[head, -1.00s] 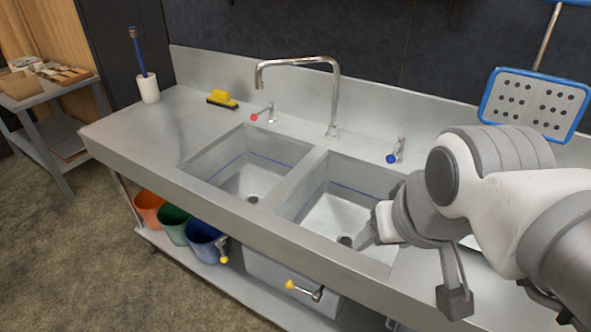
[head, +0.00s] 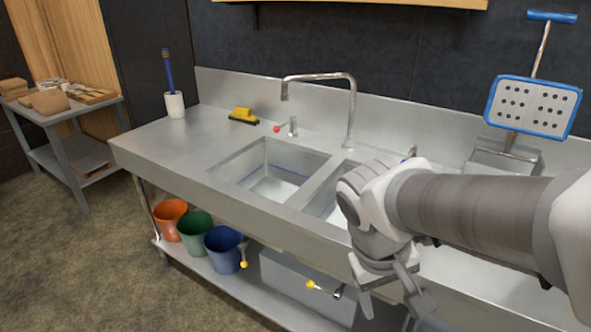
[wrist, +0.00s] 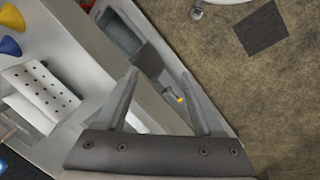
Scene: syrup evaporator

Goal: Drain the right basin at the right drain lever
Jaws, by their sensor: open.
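In the wrist view, a yellow-tipped lever (wrist: 172,98), apparently the same one, shows between the spread fingers of my gripper (wrist: 160,72), nearer the right finger. The right basin (head: 322,204) is mostly hidden behind my arm, so its water level cannot be told.
The left drain lever (head: 243,256) hangs beside the blue bucket (head: 222,250). Green (head: 194,232) and orange (head: 169,219) buckets stand on the lower shelf. A grey box (head: 290,280) sits under the basins. The counter's front edge (head: 225,200) is close to my gripper. Floor at left is clear.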

